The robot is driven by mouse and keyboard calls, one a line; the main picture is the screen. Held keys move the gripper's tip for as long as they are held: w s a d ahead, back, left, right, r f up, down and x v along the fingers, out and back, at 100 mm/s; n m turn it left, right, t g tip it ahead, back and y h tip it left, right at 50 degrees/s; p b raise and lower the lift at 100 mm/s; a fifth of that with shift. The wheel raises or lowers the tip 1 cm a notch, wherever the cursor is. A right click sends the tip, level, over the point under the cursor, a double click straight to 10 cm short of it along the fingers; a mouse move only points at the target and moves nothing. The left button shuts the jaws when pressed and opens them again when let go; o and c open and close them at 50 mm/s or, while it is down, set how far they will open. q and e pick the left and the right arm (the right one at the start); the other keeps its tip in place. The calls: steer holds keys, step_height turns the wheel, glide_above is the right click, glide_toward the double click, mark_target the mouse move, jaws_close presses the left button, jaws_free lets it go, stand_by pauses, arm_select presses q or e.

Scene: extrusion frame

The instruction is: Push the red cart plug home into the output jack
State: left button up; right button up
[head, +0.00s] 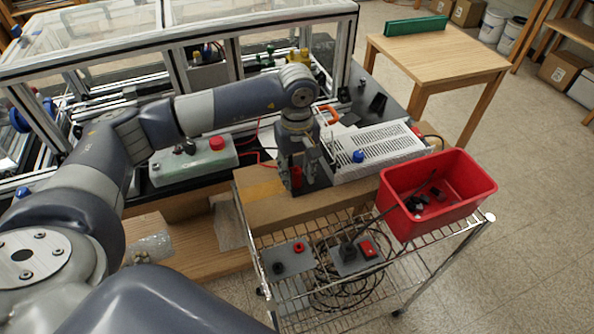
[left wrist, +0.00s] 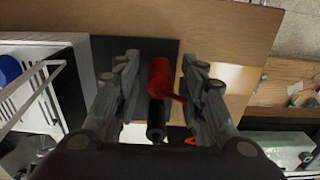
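My left gripper (head: 293,183) points down over the wooden surface beside the white perforated unit (head: 380,150). In the left wrist view its two fingers (left wrist: 160,72) stand apart on either side of a red plug (left wrist: 160,76). A narrow gap shows on each side of the plug. A black cylindrical part (left wrist: 155,118) lies in line with the plug, and a red strip runs off to its right. A dark panel shows behind the plug. I cannot tell whether the plug is in a jack or how deep. My right gripper is not in view.
A wire cart (head: 440,262) in front holds a red bin (head: 440,190), grey plates with red and black parts, and coiled cables. A control box with a red button (head: 216,144) is left of the gripper. The framed enclosure (head: 180,37) stands behind.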

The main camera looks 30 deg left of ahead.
arm_select(q)
step_height(320, 180, up, 12)
stand_by(0.7)
stand_by(0.5)
